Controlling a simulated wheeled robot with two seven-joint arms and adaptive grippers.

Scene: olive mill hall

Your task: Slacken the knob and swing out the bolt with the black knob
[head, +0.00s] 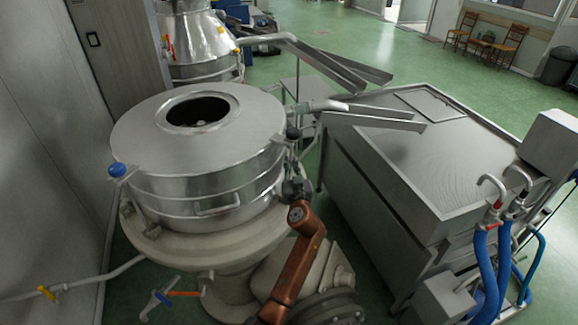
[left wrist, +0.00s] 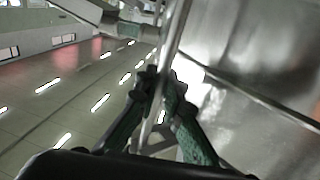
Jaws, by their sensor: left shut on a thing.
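The bolt with the black knob (head: 292,133) stands at the right side of the round steel vessel (head: 222,185), its knob by the lid's rim. My left gripper (head: 294,180) is below the knob, beside the vessel wall. In the left wrist view its two green-padded fingers (left wrist: 158,88) are closed on the thin metal rod of the bolt (left wrist: 176,38). The black knob cannot be made out in that view. A second bolt with a blue knob (head: 118,170) sits at the vessel's left side. My right gripper is in neither view.
The round lid (head: 140,137) with a dark central opening lies on the vessel. A steel spout (head: 370,122) passes just right of the black knob. A large steel tank (head: 370,185) stands close on the right, with blue hoses (head: 484,275) at its corner.

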